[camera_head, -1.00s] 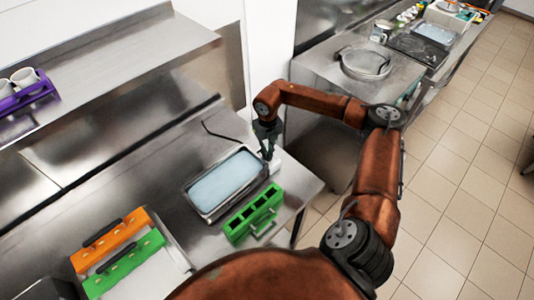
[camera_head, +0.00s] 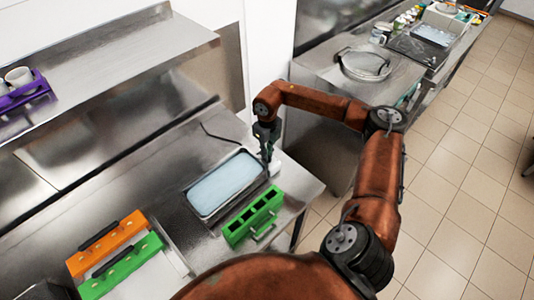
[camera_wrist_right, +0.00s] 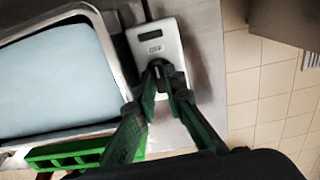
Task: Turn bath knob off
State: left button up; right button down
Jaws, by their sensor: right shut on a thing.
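The bath is a steel tray of pale blue liquid (camera_head: 226,186) on the steel counter; its near-right part shows in the right wrist view (camera_wrist_right: 50,80). A white control unit (camera_wrist_right: 157,45) with a small dark display stands against the bath's right end. My right gripper (camera_head: 268,158) reaches down onto this unit from above. In the right wrist view its dark green fingers (camera_wrist_right: 160,80) close around a small dark knob at the unit's near end; the fingers hide most of the knob. My left gripper is not in view.
A green slotted rack (camera_head: 253,214) stands close in front of the bath. Orange (camera_head: 108,241) and green (camera_head: 122,264) holders lie at the counter's lower left. A purple rack with cups (camera_head: 24,93) is on the upper shelf. The counter's right edge is close to the unit.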

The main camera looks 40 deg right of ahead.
jog(key=c, duration=2)
grip_release()
notch_tip(320, 180, up, 12)
